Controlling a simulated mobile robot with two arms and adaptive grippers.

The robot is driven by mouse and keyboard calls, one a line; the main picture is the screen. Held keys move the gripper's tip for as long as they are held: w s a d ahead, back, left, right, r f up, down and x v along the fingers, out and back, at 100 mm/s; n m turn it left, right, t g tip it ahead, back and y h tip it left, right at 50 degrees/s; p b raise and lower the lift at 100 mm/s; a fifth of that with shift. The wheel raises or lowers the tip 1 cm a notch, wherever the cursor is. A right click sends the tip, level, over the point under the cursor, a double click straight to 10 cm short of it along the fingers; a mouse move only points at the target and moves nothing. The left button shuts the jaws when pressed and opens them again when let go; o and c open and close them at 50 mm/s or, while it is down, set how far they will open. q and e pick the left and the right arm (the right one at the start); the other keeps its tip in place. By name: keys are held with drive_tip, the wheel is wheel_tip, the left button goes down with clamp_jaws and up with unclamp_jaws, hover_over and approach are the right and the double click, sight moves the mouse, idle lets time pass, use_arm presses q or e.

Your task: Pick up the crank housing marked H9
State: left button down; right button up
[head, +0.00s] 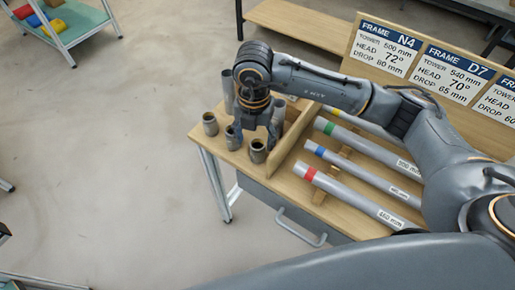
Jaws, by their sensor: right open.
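Several short grey cylindrical housings stand on the left end of the wooden table. One housing (210,125) is at the far left, another (233,137) is just left of my gripper, and one (258,152) is at the front. Taller grey tubes (227,92) stand behind, partly covered by my arm. I cannot read any H9 mark, so I cannot tell which housing is H9. My right gripper (257,132) points down among the housings with its fingers apart. Whether anything stands between the fingers is unclear. My left gripper is not in view.
A wooden divider (290,142) stands right of the housings. Beyond it, grey tubes with red (345,197), blue and green bands lie on the table. A sign board (395,50) stands at the back. A trolley (62,28) is far left; the floor between is clear.

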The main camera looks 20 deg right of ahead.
sight(258, 148)
drive_tip(key=f, duration=0.2)
drive_tip(key=f+p, duration=0.1)
drive_tip(key=shift+s+d+f, duration=0.25)
drive_tip(key=shift+d+f, duration=0.1)
drive_tip(key=shift+f, duration=0.55)
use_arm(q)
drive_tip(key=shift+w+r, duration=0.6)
use_arm(e)
clamp_jaws()
